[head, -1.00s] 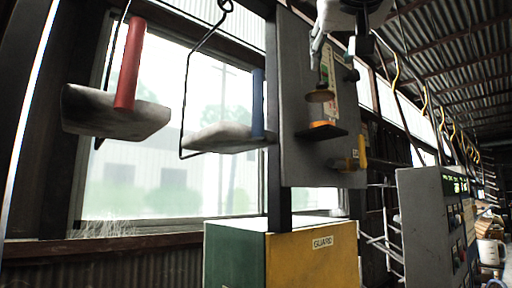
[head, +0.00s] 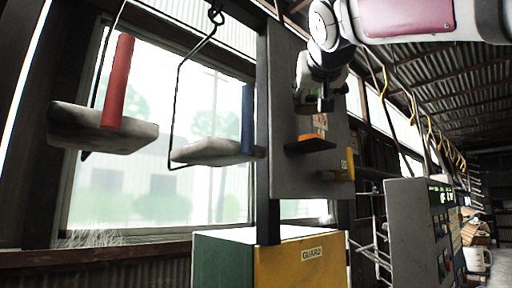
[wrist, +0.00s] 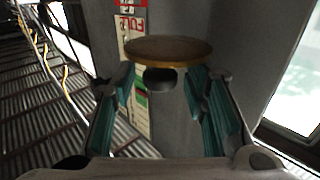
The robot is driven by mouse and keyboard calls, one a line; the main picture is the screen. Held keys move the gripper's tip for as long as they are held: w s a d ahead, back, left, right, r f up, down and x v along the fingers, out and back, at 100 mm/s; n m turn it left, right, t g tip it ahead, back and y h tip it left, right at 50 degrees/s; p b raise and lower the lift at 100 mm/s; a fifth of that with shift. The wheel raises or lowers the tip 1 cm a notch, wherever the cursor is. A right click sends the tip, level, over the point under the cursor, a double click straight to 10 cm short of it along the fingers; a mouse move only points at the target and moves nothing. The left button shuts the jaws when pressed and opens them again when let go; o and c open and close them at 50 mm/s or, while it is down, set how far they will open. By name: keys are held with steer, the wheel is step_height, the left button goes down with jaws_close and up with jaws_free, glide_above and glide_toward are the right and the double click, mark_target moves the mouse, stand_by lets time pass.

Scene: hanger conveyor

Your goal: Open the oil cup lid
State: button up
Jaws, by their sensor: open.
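The oil cup lid is a brown disc with a gold rim (wrist: 168,47) in the wrist view, where the picture is upside down. A small dark round knob (wrist: 160,78) shows against it on the side towards my gripper. My gripper (wrist: 162,88) is open, its teal-padded fingers on either side of the knob, with gaps visible. In the head view my gripper (head: 316,98) hangs in front of the grey panel, above an orange part (head: 312,137) on a black shelf (head: 310,146). There my gripper mostly hides the lid. Any contact cannot be told.
A grey upright panel (head: 283,150) stands behind, with a FULL label strip (wrist: 130,22). A yellow handle-like part (head: 347,165) sticks out lower down. A green and yellow guard box (head: 300,266) is below. Hanging trays (head: 210,152) are at left, a control cabinet (head: 416,230) at right.

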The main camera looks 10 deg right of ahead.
steer(key=shift+c, duration=0.2)
jaws_close()
